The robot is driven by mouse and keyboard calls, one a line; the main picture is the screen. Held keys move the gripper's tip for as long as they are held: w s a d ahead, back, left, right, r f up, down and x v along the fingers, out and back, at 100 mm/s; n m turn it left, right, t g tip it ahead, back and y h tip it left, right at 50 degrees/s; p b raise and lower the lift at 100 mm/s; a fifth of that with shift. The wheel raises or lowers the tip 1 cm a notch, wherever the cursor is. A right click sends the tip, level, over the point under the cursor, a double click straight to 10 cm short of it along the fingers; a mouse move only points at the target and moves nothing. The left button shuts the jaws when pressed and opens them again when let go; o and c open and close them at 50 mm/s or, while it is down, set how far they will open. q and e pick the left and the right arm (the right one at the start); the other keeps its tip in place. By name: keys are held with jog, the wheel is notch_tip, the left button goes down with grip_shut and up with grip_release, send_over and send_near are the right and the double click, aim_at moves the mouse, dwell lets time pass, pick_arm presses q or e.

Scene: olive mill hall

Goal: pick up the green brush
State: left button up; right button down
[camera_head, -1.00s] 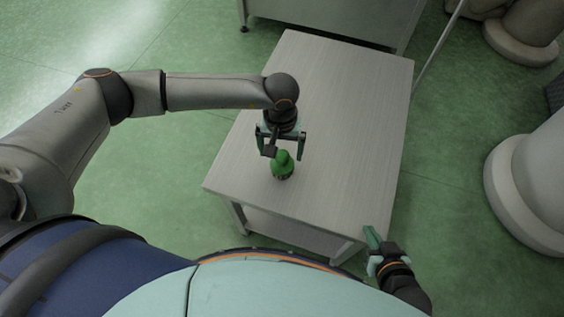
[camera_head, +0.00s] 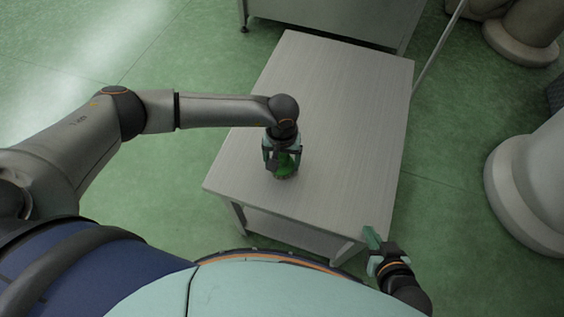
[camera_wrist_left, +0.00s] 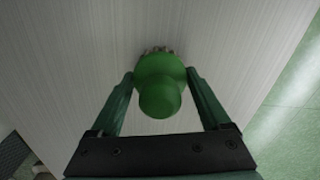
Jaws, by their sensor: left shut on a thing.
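The green brush (camera_head: 284,171) stands on the grey table (camera_head: 340,130) near its front edge. It has a rounded green knob and a wider green body. My left gripper (camera_head: 283,163) is lowered over it from above, shut on it, and partly hides it. In the left wrist view the brush (camera_wrist_left: 160,85) sits between the two fingers of my left gripper (camera_wrist_left: 163,82), with bristle tips showing at its far edge. My right gripper (camera_head: 371,240) is low at the right, beyond the table's front right corner; its finger gap is not clear.
The rest of the tabletop is clear. A grey cabinet or bench (camera_head: 330,20) stands behind the table. Pale rounded column-like shapes (camera_head: 535,185) stand at the right. The green floor (camera_head: 170,180) is open on the left.

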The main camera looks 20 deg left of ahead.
aim_at(282, 155)
pick_arm(q)
jog(key=c, duration=0.8)
jog(key=shift+o, duration=0.2)
jog(key=shift+r, duration=0.45)
notch_tip(282, 155, up, 2)
jog(key=shift+r+p, duration=0.25)
jog(key=shift+p, duration=0.05)
jog(key=s+d+r, duration=0.1)
jog(key=s+r, duration=0.8)
jog(key=s, duration=0.5)
jog(key=shift+d+r, duration=0.3)
jog(key=shift+d, duration=0.05)
